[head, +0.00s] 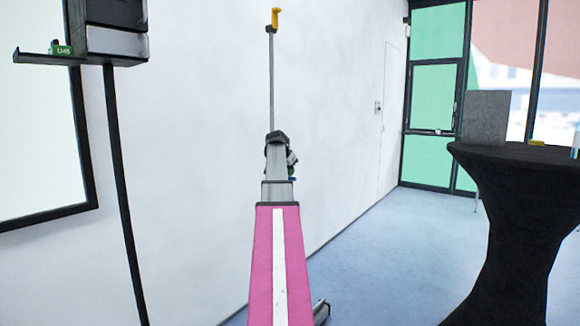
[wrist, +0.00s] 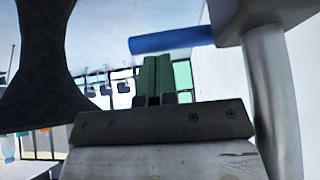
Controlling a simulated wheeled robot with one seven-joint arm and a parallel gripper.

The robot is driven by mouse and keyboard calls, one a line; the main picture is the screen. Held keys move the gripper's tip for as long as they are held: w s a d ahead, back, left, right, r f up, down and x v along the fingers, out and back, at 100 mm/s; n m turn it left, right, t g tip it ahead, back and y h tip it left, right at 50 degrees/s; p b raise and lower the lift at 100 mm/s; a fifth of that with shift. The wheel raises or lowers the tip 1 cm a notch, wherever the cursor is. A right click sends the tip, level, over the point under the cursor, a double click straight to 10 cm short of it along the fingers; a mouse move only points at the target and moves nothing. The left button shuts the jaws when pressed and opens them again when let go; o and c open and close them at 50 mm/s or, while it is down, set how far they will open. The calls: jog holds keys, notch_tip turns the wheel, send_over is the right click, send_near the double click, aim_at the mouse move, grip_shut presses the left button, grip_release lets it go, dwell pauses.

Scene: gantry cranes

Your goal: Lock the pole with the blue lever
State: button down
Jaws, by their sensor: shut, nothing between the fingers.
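The blue lever (wrist: 172,40) is a straight blue bar in the wrist view. It sticks out to the left from a grey block (wrist: 262,12) on a silver pole (wrist: 275,100). In the head view only a small blue bit (head: 292,179) of it shows. My gripper (wrist: 157,72) has green fingers held close together with nothing in them. Their tips are close to the lever's middle; I cannot tell whether they touch it. A thin grey pole with a yellow top (head: 276,18) rises in front of the white wall in the head view.
A black-draped high table (head: 515,215) stands at right with a grey panel (head: 485,118) and a yellow item (head: 537,143) on it. A dark shelf (head: 80,59) on a black post is at left. Blue floor between table and wall looks free.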

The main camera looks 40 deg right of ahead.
aim_at(292, 179)
jog(key=shift+s+f, duration=0.1)
jog(key=shift+f, duration=0.1)
dwell(0.4)
jog(key=f+t, duration=0.1)
jog(key=s+f+m+t+y, duration=0.1)
jog(key=t, duration=0.1)
jog(key=shift+f+m+t, duration=0.5)
jog(key=shift+f+t, duration=0.3)
jog(key=shift+t, duration=0.4)
jog(key=f+m+t, duration=0.1)
jog(key=t, duration=0.1)
jog(key=w+f+m+t, duration=0.1)
jog(key=f+t, duration=0.1)
jog(key=w+f+t, duration=0.1)
jog(key=t, duration=0.1)
jog(key=shift+a+f+m+y, duration=0.15)
jog(key=shift+f+m+y, duration=0.1)
jog(key=shift+m+y, duration=0.15)
